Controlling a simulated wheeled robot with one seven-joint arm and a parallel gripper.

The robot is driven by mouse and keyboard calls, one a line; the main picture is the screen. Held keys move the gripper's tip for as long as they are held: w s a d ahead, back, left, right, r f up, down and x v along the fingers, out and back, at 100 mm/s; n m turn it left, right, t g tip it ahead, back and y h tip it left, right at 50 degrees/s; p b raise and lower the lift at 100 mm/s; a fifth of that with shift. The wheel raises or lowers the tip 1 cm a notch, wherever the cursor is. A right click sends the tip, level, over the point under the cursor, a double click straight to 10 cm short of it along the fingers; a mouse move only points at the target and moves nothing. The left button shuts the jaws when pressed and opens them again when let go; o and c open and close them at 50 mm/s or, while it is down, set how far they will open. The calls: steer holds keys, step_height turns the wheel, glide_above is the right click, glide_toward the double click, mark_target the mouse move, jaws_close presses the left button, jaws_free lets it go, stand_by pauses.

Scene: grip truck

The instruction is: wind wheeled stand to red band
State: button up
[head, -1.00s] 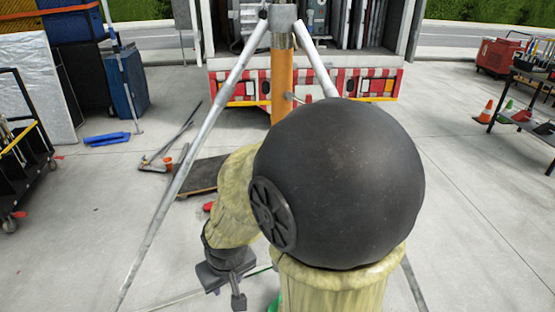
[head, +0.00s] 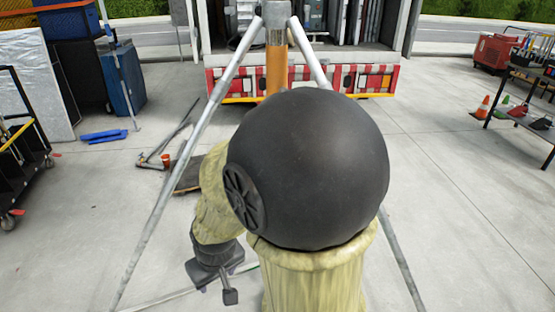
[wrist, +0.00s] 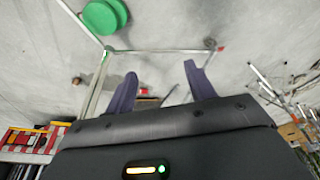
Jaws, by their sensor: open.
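The wheeled stand shows in the head view as an orange column (head: 277,72) under a grey metal collar (head: 277,22), with silver legs (head: 190,160) spreading to both sides. My arm hides its lower middle. In the wrist view, silver bars (wrist: 165,51) of a frame lie beyond my fingers, with a green round piece (wrist: 103,15) at the upper left. My gripper (wrist: 160,69) is open with two dark purple fingers apart. Nothing is clearly held between them. No red band can be made out on the column.
A truck with a red-and-white striped rear (head: 330,78) stands behind the stand. Blue bins (head: 122,77) and a black cart (head: 25,140) are at left.

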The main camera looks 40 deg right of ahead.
steer(key=w+d+r+n+t+h+p, duration=0.2)
steer(key=w+d+n+t+h+p, duration=0.25)
steer(key=w+d+n+p, duration=0.65)
steer(key=w+d+r+n+t+h+p, duration=0.1)
steer(key=d+r+n+t+h+p, duration=0.1)
steer(key=d+r+n+h+p, duration=0.2)
steer(key=w+d+r+n+t+h+p, duration=0.1)
steer(key=d+r+n+t+h+p, duration=0.2)
steer(key=d+n+p, duration=0.5)
steer(key=d+r+n+h, duration=0.1)
steer(key=d+r, duration=0.1)
steer(key=d, duration=0.3)
steer(key=shift+w+r+n, duration=0.25)
steer(key=shift+n, duration=0.05)
steer(key=shift+w+d+t, duration=0.1)
steer(key=shift+d+t, duration=0.05)
steer(key=shift+t, duration=0.1)
steer(key=b+x, duration=0.2)
steer(key=x, duration=1.1)
steer(key=shift+f, duration=0.1)
steer(key=shift+w+d, duration=0.25)
steer(key=shift+d, duration=0.05)
